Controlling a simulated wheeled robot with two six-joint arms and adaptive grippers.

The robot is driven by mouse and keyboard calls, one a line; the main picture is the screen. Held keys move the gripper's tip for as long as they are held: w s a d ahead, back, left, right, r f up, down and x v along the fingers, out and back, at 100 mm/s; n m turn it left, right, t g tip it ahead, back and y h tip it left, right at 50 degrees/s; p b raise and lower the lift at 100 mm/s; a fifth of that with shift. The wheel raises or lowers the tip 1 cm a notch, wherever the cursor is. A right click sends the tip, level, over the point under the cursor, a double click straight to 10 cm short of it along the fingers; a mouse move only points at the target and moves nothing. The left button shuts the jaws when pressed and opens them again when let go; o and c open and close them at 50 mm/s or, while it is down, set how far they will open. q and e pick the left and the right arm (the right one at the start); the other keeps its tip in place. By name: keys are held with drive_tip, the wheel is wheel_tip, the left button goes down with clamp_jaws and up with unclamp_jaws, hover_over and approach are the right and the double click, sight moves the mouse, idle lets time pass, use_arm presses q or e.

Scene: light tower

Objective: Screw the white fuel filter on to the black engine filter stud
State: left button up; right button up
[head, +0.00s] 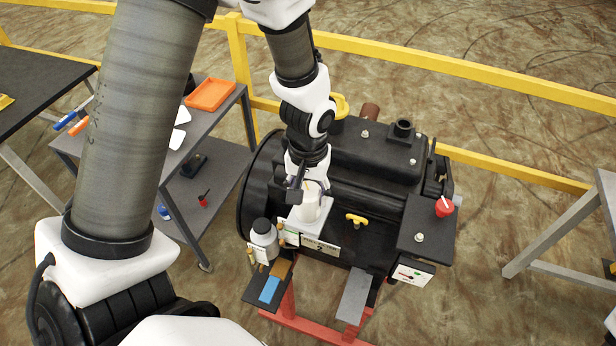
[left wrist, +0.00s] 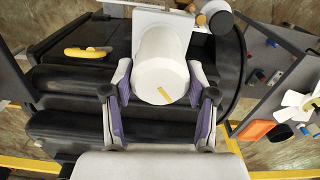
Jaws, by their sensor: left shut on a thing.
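The white fuel filter (head: 309,206) is a pale cylinder at the front left of the black engine (head: 372,190), by a white bracket plate (head: 318,246). My left gripper (head: 308,190) reaches down from above and is shut on it. In the left wrist view the filter (left wrist: 158,58) sits between the two purple-padded fingers of my left gripper (left wrist: 160,80), with a short yellow mark on its near end. Its far end is against or close to the white bracket (left wrist: 146,17). The stud is hidden, so I cannot tell whether the threads are engaged. My right gripper is out of view.
A grey dark-capped canister (head: 264,238) stands just left of the filter. A cart with an orange tray (head: 210,94) stands at left. A yellow railing (head: 480,78) runs behind.

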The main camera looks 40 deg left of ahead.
use_arm(q)
drive_tip(key=shift+s+f, duration=0.2)
drive_tip(key=m, duration=0.5)
drive_tip(key=shift+m, duration=0.3)
drive_tip(key=o, duration=1.5)
drive_tip(key=shift+w, duration=0.15)
drive_tip(key=shift+r, duration=0.2)
wheel_tip(320, 180, up, 12)
drive_tip(key=shift+f, duration=0.25)
